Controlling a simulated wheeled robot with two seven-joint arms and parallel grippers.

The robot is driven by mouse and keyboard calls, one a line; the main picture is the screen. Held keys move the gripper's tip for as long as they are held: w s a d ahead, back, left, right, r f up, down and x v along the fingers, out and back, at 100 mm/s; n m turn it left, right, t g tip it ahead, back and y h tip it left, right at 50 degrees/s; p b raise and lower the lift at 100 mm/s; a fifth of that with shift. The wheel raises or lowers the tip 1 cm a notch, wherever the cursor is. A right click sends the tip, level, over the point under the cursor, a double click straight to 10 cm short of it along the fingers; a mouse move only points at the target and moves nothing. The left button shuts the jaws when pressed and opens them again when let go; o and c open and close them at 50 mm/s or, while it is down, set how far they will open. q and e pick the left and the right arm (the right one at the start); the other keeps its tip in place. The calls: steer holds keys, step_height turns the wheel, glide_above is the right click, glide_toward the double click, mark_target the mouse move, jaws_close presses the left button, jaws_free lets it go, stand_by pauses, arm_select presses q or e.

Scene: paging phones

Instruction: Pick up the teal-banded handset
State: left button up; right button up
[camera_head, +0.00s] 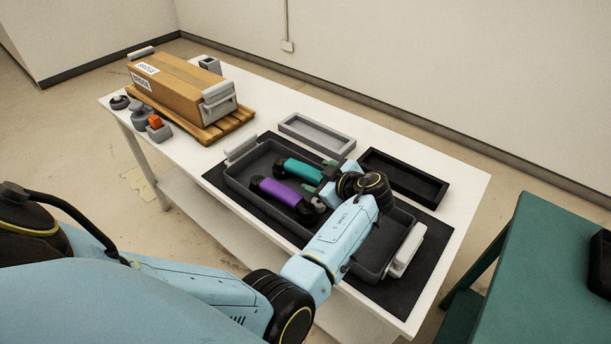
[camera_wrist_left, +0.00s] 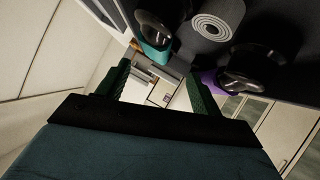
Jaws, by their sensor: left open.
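The teal-banded handset (camera_head: 299,170) lies in a dark grey tray (camera_head: 236,178), black at its ends. It also shows at the top of the left wrist view (camera_wrist_left: 154,53). A purple-banded handset (camera_head: 279,192) lies parallel beside it, on the near side; its purple edge shows in the left wrist view (camera_wrist_left: 212,80). My left gripper (camera_head: 321,182) is over the tray at the right ends of the handsets. Its green fingers are apart in the left wrist view (camera_wrist_left: 157,72), with nothing held between them. My arm hides part of the tray. My right gripper is not in view.
An empty grey tray (camera_head: 317,138) and an empty black tray (camera_head: 433,190) lie behind on the white table. A cardboard box (camera_head: 178,82) sits on a wooden pallet (camera_head: 232,127) at the left, with small items beside it. A teal table (camera_head: 535,260) stands right.

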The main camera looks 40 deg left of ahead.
mark_target(308, 171)
arm_select(q)
steer(key=shift+w+x, duration=0.1)
steer(key=shift+x, duration=1.55)
steer(key=shift+w+x, duration=0.15)
steer(key=shift+x, duration=1.55)
steer(key=shift+d, duration=0.1)
steer(key=c, duration=1.3)
